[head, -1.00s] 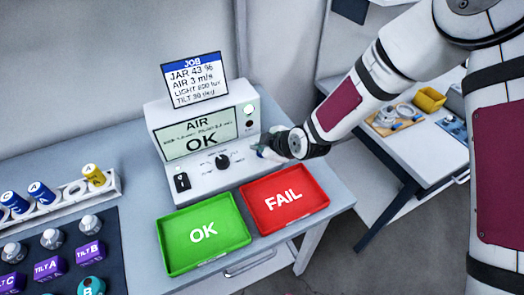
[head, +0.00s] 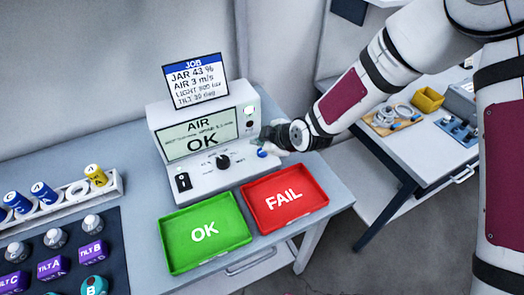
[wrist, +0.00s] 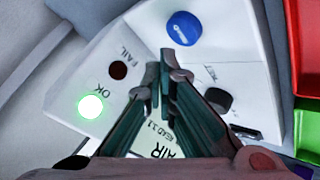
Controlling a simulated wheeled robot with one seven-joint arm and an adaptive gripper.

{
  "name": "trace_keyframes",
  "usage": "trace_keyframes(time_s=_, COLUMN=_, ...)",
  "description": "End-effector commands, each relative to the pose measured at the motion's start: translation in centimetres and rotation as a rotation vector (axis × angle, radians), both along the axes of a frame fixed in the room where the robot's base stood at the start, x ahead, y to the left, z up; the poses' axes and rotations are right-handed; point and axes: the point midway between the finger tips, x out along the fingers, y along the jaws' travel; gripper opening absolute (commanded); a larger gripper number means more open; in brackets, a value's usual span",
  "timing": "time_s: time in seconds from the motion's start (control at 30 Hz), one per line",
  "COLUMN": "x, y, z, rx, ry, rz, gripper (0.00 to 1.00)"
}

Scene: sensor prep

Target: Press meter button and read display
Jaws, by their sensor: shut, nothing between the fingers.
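The white meter (head: 205,145) stands on the grey table. Its display (head: 197,138) reads "AIR" and "OK" in large letters; the smaller line is too blurred to read. A blue round button (head: 262,154) sits at the right of its sloped front and also shows in the wrist view (wrist: 184,28). My gripper (head: 268,138) is shut and empty, just above and behind the button in the head view. In the wrist view its fingertips (wrist: 166,62) are close to the button but look apart from it. The green OK lamp (wrist: 91,106) is lit; the FAIL lamp (wrist: 118,70) is dark.
A job card (head: 196,80) stands on top of the meter. A black knob (head: 222,161) and a black switch (head: 183,181) are on its front. A green OK tray (head: 172,258) and red FAIL tray (head: 262,226) lie in front, both empty. Several sensors stand at the left.

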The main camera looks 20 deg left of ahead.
Motion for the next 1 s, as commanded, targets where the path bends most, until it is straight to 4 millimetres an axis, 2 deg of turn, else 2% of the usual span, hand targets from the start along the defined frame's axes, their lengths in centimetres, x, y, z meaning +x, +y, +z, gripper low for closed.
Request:
trace_keyframes(time_s=0.43, x=0.0, y=0.0, z=4.1, rx=0.000, ry=-0.003, rz=0.000, gripper=0.00)
trace_keyframes(time_s=1.0, x=0.0, y=0.0, z=4.3, rx=0.000, ry=-0.001, rz=0.000, gripper=0.00)
